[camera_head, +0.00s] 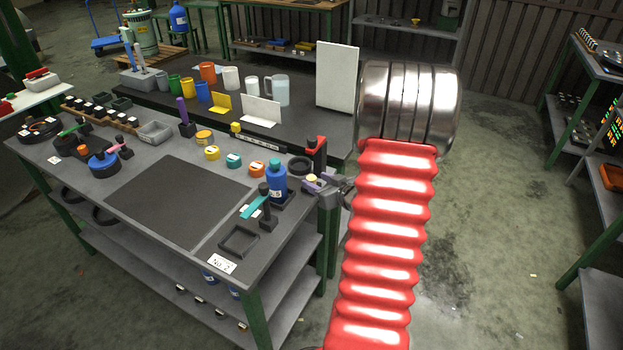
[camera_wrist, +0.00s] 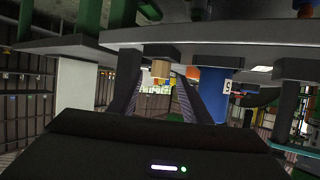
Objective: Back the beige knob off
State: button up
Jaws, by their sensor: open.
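The beige knob (camera_wrist: 160,69) shows in the wrist view as a small block under a dark part at the edge of the bench. It lies between the tips of my gripper's two fingers (camera_wrist: 157,84), with a visible gap on either side. In the head view, a small pale beige cap (camera_head: 312,178) sits at the bench's right end, above a purple piece (camera_head: 311,187). My gripper (camera_head: 327,184) is just right of it, open and empty. Whether a finger touches the knob cannot be told.
A blue bottle (camera_head: 276,180) stands left of the gripper and shows close beside the right finger in the wrist view (camera_wrist: 215,92). A red-topped black holder (camera_head: 317,150) stands behind. A teal-handled part (camera_head: 255,207) is nearer the front. The dark mat (camera_head: 175,200) is clear.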

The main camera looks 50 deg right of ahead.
aim_at(313, 179)
jog(key=shift+x, duration=2.25)
jog(key=shift+r, duration=0.1)
jog(key=c, duration=1)
